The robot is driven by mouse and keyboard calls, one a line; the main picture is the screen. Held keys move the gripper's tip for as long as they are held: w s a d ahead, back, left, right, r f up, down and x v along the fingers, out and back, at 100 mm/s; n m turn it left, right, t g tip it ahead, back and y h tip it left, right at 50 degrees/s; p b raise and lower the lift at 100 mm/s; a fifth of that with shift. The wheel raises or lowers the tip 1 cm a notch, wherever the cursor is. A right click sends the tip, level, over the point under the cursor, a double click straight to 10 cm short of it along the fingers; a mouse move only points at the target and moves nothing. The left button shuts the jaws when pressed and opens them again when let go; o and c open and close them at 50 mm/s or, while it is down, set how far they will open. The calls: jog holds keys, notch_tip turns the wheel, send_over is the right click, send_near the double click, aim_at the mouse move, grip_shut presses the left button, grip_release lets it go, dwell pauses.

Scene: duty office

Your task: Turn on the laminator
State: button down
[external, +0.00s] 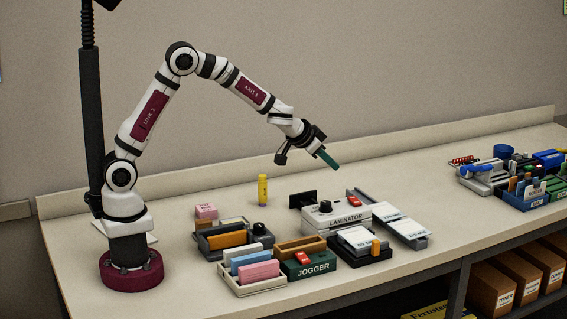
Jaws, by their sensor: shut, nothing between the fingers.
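The laminator (345,222) is a white and grey box labelled LAMINATOR, standing among the office items on the counter. A black knob (325,206) sits on its top, and a small red part (354,201) shows at its top right. I cannot tell the setting of either one. My gripper (329,159) has green fingers, shut and empty, pointing down and to the right. It is in the air above the laminator, clear of it.
A green jogger (310,269) with a red switch stands in front, beside trays of coloured cards (258,270). A yellow stick (262,190) stands behind. Labelled card holders (402,227) flank the laminator's right. Bare counter (445,222) lies farther right, before blue bins (522,198).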

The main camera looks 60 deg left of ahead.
jog(key=s+a+f+t+y, duration=0.3)
jog(key=a+f+y, duration=0.1)
jog(key=a, duration=0.5)
jog(key=d+t+h, duration=0.1)
jog(key=d, duration=0.1)
jog(key=d+t+h, duration=0.1)
jog(key=d+h, duration=0.1)
jog(key=d, duration=0.1)
jog(key=d+f+t+h, duration=0.1)
jog(key=d+h, duration=0.1)
jog(key=shift+d+m, duration=0.15)
jog(key=shift+m, duration=0.25)
send_over(344, 204)
jog(key=shift+w+d+f, duration=0.1)
jog(key=shift+d+f, duration=0.1)
jog(key=shift+f, duration=0.4)
jog(key=shift+w+d+f, duration=0.1)
jog(key=shift+d+f, duration=0.1)
jog(key=shift+f, duration=0.4)
jog(key=f, duration=0.2)
jog(key=shift+s+a+f, duration=0.2)
jog(key=shift+a+f, duration=0.05)
jog(key=shift+f, duration=0.15)
jog(key=shift+a+f, duration=0.1)
jog(key=shift+f, duration=0.4)
